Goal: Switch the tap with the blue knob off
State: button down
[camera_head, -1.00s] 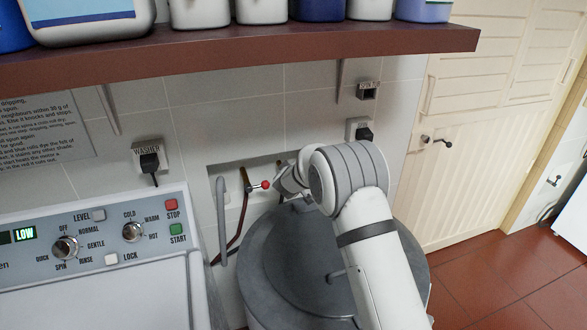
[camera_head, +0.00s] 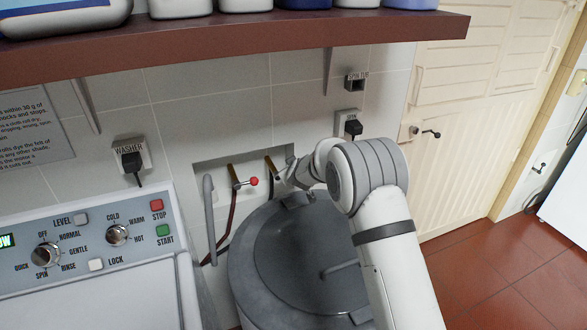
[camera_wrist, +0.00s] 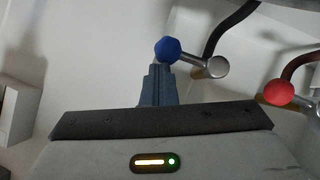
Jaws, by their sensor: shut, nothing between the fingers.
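The blue knob (camera_wrist: 168,50) shows in the wrist view on the end of a short metal lever (camera_wrist: 198,60). My gripper (camera_wrist: 155,72) is shut and empty, with its fingertips just below and left of the blue knob. They look very near it; I cannot tell whether they touch. In the head view my gripper (camera_head: 281,180) is small beside the brass tap pipe (camera_head: 270,164) in the wall recess, and the blue knob is hidden there. The neighbouring tap's red knob (camera_head: 254,181) sits to the left; it also shows in the wrist view (camera_wrist: 279,91).
A grey spin tub (camera_head: 300,260) stands below the taps. The washer panel (camera_head: 95,240) is at the left, with a grey upright hose (camera_head: 209,215) beside it. A brown shelf (camera_head: 230,45) with bottles hangs above. Open tiled floor (camera_head: 500,265) lies at the right.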

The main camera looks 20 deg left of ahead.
jog(key=shift+s+a, duration=0.1)
dwell(0.3)
jog(key=s+d+r+p, duration=0.1)
jog(key=s+d+r, duration=0.3)
jog(key=s+r, duration=0.4)
jog(key=shift+s+r+p, duration=0.15)
jog(key=shift+r+p, duration=0.15)
jog(key=shift+r, duration=0.35)
